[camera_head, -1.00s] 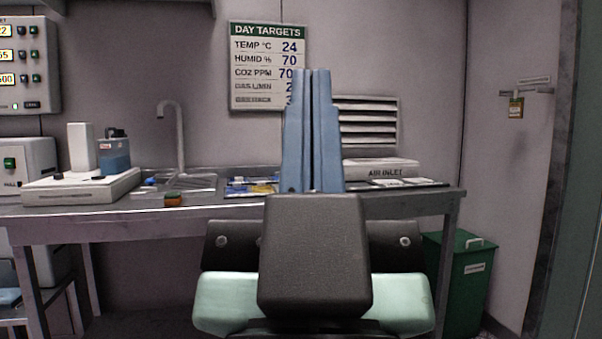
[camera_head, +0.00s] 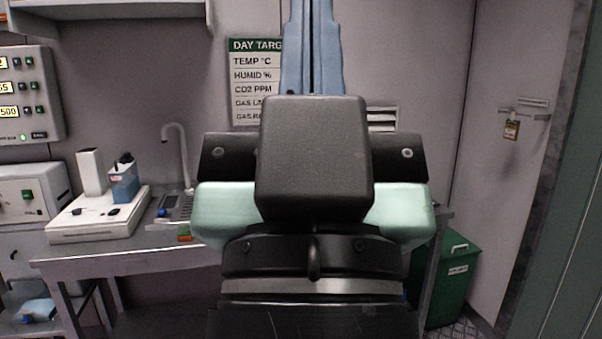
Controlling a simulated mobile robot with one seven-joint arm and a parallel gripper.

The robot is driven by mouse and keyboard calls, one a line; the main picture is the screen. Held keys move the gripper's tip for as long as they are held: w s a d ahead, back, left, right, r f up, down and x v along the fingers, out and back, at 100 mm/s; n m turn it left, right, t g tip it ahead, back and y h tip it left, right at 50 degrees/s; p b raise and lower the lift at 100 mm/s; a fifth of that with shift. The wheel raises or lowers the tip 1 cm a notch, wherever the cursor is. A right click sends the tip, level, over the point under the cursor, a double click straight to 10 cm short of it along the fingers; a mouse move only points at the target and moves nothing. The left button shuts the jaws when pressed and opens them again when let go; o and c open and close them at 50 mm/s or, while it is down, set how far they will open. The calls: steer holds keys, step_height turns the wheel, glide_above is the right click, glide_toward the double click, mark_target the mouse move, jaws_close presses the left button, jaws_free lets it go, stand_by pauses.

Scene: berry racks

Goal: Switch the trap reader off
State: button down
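No label reading trap reader can be made out. A white box with a green switch (camera_head: 27,195) and a round knob stands at the left edge; I cannot tell if it is the trap reader. A low white device (camera_head: 100,215) on the bench carries a white block and a blue bottle-like part; its name cannot be read either. My gripper (camera_head: 311,45) points up at the top centre, with its blue fingers side by side and nothing seen between them. The fingertips are cut off by the top edge. It is well to the right of both devices.
A wall panel (camera_head: 30,95) with lit readouts hangs at upper left. The grey bench (camera_head: 130,262) runs along the wall, its right part hidden behind my arm. A tap (camera_head: 180,150) rises beside the low device. A green bin (camera_head: 450,285) stands at the right.

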step_height(320, 180, up, 18)
steer(key=p, duration=1.5)
steer(key=shift+r+p, duration=0.25)
steer(key=shift+p, duration=0.15)
steer(key=shift+w, duration=0.15)
